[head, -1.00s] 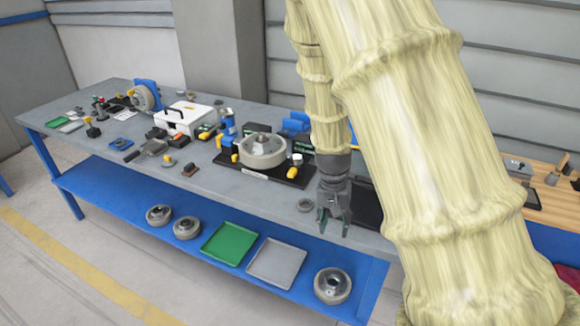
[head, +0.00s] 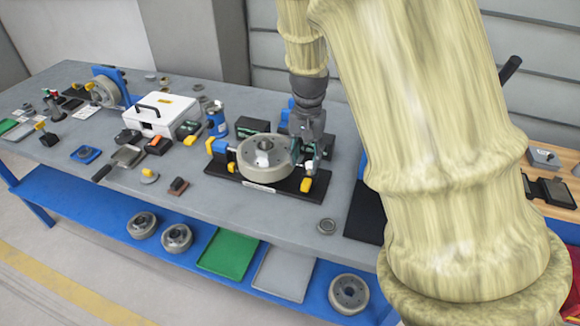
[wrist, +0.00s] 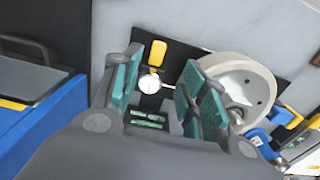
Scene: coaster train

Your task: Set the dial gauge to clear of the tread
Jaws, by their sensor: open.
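The dial gauge is a small round white face (wrist: 149,84) on a stem, seen between my fingers in the wrist view. In the head view it shows partly as a pale spot (head: 309,168) beside my gripper. A grey wheel (head: 264,152) lies flat on a black base plate (head: 286,186); its tread is the outer rim. The wheel (wrist: 246,82) is right of the gauge in the wrist view. My gripper (head: 310,152) is open at the wheel's right side, with its fingers (wrist: 162,80) on either side of the gauge in the picture. I cannot tell whether they touch it.
A yellow block (head: 306,185) is close to the gauge. Blue and yellow fittings (head: 218,148) stand left of the wheel. A white case (head: 162,115) is farther left. A black pad (head: 365,212) lies right of the plate. The bench front has clear room.

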